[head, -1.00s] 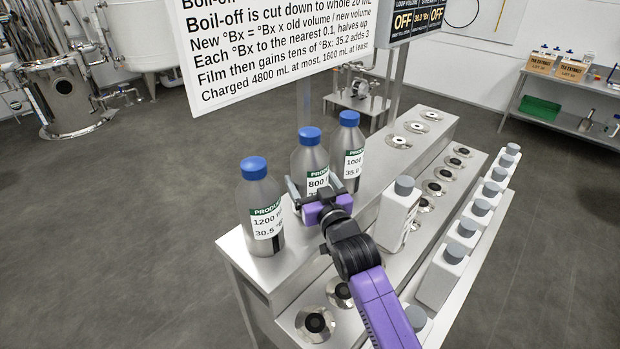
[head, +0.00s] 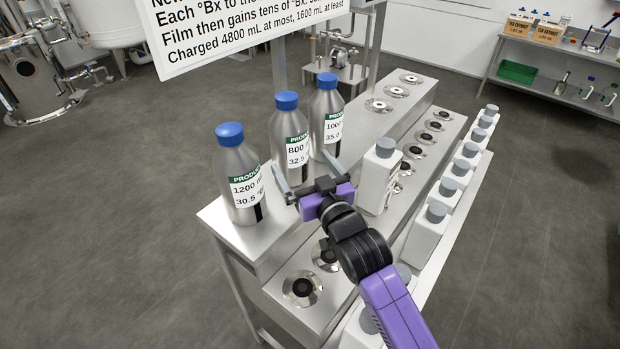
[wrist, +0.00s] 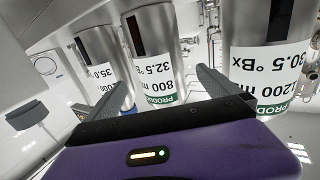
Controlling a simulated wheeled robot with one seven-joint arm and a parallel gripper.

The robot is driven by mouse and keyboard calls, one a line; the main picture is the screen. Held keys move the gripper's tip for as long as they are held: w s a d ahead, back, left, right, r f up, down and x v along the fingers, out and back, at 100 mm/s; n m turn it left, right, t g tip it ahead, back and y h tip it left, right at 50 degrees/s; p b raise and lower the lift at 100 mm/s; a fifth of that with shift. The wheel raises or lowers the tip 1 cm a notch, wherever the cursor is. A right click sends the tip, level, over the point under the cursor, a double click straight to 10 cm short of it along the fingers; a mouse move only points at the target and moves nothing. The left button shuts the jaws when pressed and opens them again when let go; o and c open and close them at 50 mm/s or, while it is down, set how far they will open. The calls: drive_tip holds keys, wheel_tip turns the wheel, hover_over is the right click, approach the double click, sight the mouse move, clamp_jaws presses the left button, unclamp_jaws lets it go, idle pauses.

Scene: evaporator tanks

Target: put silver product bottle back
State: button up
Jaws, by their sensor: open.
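Three silver product bottles with blue caps stand upright in a row on the upper ledge of the bench: the 1200 mL bottle (head: 235,165) at the front left, the 800 mL bottle (head: 287,137) in the middle, the 1000 mL bottle (head: 325,112) behind. My gripper (head: 310,182) is open and empty, just in front of the 800 mL bottle and apart from it. In the wrist view the 800 mL label (wrist: 160,75) lies between and beyond the fingers, with the 1200 mL bottle (wrist: 265,60) at right and the 1000 mL bottle (wrist: 98,55) at left.
A white bottle with a grey cap (head: 378,178) stands on the middle step, right of my gripper. More white bottles (head: 447,192) line the lower right shelf. Empty round seats (head: 302,288) show at the front and further back (head: 379,105). A sign (head: 250,25) hangs over the bench.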

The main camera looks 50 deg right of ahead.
drive_tip(key=v, duration=0.3)
drive_tip(key=shift+s+a, duration=0.1)
drive_tip(key=shift+s, duration=0.15)
idle(0.4)
drive_tip(key=s+a+f+n+y, duration=0.1)
drive_tip(key=s+a+f+y, duration=0.1)
drive_tip(key=s+a, duration=0.4)
drive_tip(key=s+a+f+n+g+y, duration=0.1)
drive_tip(key=s+a+n+y, duration=0.1)
drive_tip(key=s+a, duration=0.5)
drive_tip(key=s+a+f+n+y, duration=0.2)
drive_tip(key=s+a, duration=0.4)
drive_tip(key=s, duration=1)
drive_tip(key=shift+s+a+f+g+y, duration=0.2)
drive_tip(key=shift+a+f+g+y, duration=0.15)
drive_tip(key=shift+y, duration=0.45)
